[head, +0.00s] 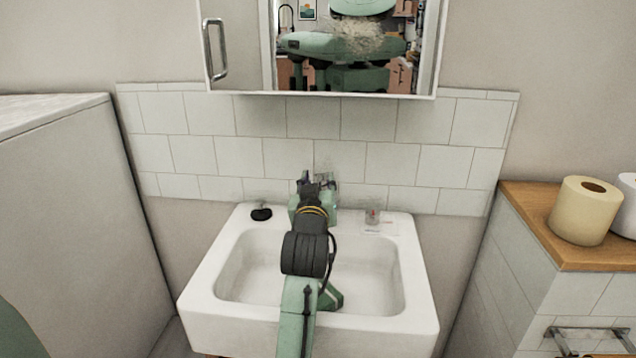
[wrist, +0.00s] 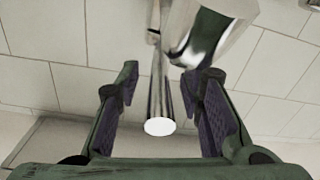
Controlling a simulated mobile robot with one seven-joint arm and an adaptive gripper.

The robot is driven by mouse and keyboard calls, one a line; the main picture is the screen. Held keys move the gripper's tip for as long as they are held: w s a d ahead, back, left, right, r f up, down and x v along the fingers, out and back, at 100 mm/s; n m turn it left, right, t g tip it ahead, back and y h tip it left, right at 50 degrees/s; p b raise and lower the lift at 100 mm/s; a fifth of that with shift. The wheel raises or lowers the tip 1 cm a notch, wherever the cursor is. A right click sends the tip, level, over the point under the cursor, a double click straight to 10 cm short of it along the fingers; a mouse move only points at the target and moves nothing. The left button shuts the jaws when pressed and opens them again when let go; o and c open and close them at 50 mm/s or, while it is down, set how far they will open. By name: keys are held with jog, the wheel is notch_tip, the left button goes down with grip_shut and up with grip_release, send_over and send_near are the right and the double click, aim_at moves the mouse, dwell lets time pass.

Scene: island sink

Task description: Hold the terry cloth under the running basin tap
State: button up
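The white basin (head: 400,325) stands against the tiled wall in the head view. My gripper (head: 317,184) is above its back edge, at the tap, mostly hidden behind my own arm. In the wrist view my gripper (wrist: 164,82) is open, with its two dark-padded fingers apart. The chrome tap (wrist: 160,75) shows between and beyond the fingers, with a white disc at its near end. I cannot tell whether the fingers touch it. I cannot tell whether water is running. The terry cloth is not seen in either view.
A dark oval object (head: 261,214) lies on the basin's back left rim, and a small clear cup (head: 372,216) stands on the back right. A mirror cabinet (head: 322,94) hangs above. A paper roll (head: 582,210) stands on the wooden counter (head: 535,212) at right. A white unit (head: 75,200) stands left.

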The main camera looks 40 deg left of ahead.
grip_shut()
dwell(0.7)
